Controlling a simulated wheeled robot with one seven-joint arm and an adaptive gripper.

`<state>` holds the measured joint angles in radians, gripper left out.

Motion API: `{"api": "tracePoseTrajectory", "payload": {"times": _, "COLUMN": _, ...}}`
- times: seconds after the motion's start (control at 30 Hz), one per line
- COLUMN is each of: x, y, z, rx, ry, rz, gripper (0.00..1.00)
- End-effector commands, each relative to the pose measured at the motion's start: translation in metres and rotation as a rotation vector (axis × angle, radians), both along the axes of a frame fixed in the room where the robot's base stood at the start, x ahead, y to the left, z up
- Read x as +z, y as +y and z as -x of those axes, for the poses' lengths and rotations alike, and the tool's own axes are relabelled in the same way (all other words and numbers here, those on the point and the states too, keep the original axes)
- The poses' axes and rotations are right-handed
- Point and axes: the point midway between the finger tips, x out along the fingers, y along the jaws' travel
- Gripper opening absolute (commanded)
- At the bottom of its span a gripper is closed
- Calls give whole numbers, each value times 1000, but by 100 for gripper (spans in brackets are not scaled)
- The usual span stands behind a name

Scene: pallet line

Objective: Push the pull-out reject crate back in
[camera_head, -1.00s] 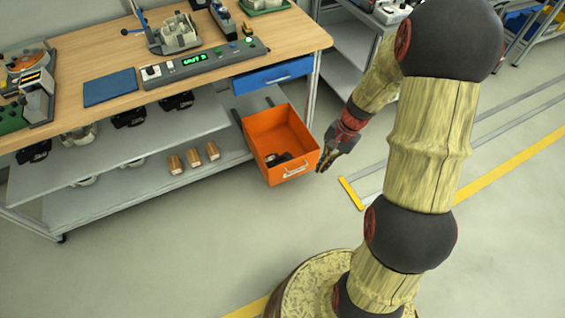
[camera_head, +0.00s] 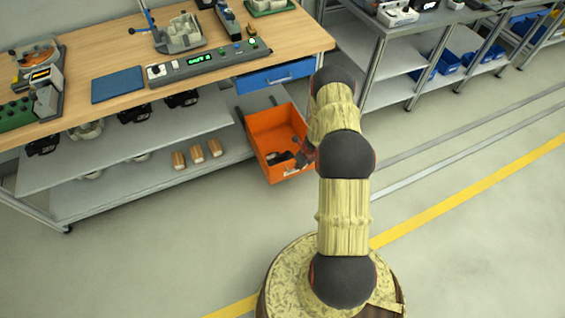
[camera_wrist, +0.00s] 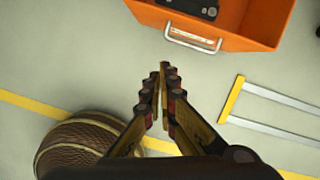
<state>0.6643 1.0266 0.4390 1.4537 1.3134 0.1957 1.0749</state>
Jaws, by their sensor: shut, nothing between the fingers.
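The orange reject crate (camera_head: 263,131) is pulled out from under the workbench, below the blue drawer. Dark items (camera_head: 279,158) lie in it. In the wrist view the crate's front wall (camera_wrist: 245,42) and its pale handle (camera_wrist: 193,38) are at the top, with a dark item behind. My gripper (camera_wrist: 163,68) is shut and empty, its fingertips pointing at the crate front, a little short of the handle in the picture. In the head view my gripper is mostly hidden by my arm, near the crate's right front corner.
The workbench (camera_head: 190,85) has a closed blue drawer (camera_head: 276,76) above the crate. Wooden blocks (camera_head: 196,154) sit on the lower shelf to the left. A metal rack (camera_head: 372,60) stands at the right. The floor in front of the crate is clear.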

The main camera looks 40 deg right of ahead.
Motion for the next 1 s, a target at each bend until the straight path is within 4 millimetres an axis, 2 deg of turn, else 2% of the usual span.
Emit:
{"api": "tracePoseTrajectory", "payload": {"times": 0.03, "x": 3, "y": -14, "z": -6, "rx": -88, "ry": -5, "rz": 14, "gripper": 0}}
{"api": "tracePoseTrajectory", "payload": {"times": 0.1, "x": 3, "y": -24, "z": -6, "rx": -194, "ry": 0, "rz": 21, "gripper": 0}}
{"api": "tracePoseTrajectory", "payload": {"times": 0.23, "x": 3, "y": -31, "z": -3, "rx": -312, "ry": 10, "rz": 25, "gripper": 0}}
{"api": "tracePoseTrajectory", "payload": {"times": 0.43, "x": -7, "y": -32, "z": -4, "rx": -353, "ry": 12, "rz": 17, "gripper": 0}}
{"api": "tracePoseTrajectory", "payload": {"times": 1.0, "x": -99, "y": -37, "z": -26, "rx": -348, "ry": 12, "rz": 17, "gripper": 0}}
